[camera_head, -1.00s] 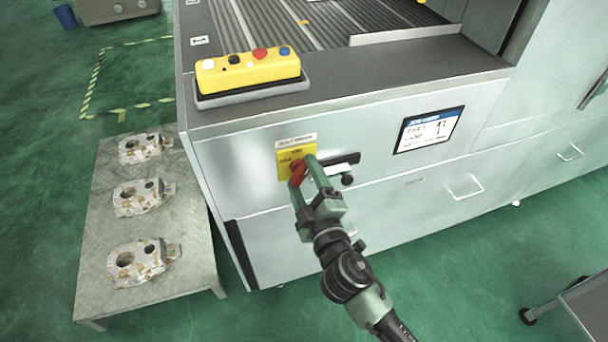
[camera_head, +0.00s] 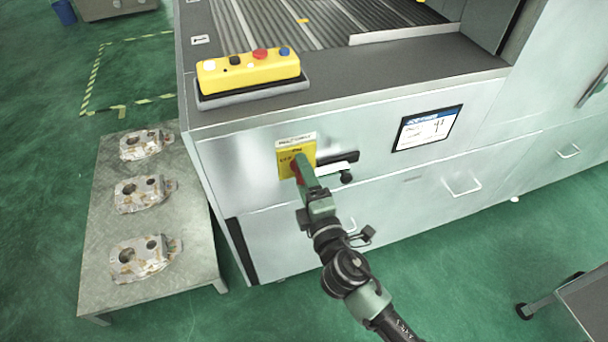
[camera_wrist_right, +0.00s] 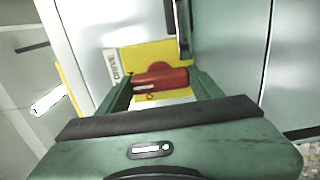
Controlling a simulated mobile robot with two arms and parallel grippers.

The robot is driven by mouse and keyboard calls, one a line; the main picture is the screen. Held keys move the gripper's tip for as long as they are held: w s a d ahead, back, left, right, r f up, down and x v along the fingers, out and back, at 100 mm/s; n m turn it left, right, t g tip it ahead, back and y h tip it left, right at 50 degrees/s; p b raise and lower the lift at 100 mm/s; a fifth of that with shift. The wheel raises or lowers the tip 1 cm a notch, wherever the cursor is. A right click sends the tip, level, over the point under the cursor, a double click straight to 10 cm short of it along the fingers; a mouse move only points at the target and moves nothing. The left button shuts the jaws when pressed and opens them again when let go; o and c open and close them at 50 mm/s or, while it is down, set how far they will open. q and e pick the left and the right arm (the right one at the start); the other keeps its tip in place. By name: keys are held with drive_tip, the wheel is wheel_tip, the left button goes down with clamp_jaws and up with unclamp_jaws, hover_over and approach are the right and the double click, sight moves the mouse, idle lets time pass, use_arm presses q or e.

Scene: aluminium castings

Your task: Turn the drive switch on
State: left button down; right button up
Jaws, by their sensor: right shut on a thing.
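The drive switch is a red handle (camera_wrist_right: 160,78) on a yellow plate (camera_head: 284,158) on the front of the machine (camera_head: 240,165). My right gripper (camera_head: 298,170) is at the plate, shut on the red handle, which is partly hidden in the head view. In the right wrist view the handle lies between the two green fingers (camera_wrist_right: 160,88), and the yellow plate (camera_wrist_right: 120,62) appears turned on its side. The handle's exact setting is hard to read, as the lettering is partly covered. My left gripper is not in view.
A yellow control box (camera_head: 248,72) with several buttons sits on the machine's ledge. A label screen (camera_head: 428,128) and a black latch (camera_head: 345,168) are to the right of the switch. A low table (camera_head: 100,235) with three castings stands at left.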

drive_tip(key=o, duration=1.4)
drive_tip(key=shift+c, duration=0.2)
drive_tip(key=shift+s, duration=0.1)
drive_tip(key=b+v, duration=0.1)
drive_tip(key=v, duration=0.6)
drive_tip(key=shift+s+b, duration=0.3)
drive_tip(key=shift+b, duration=0.05)
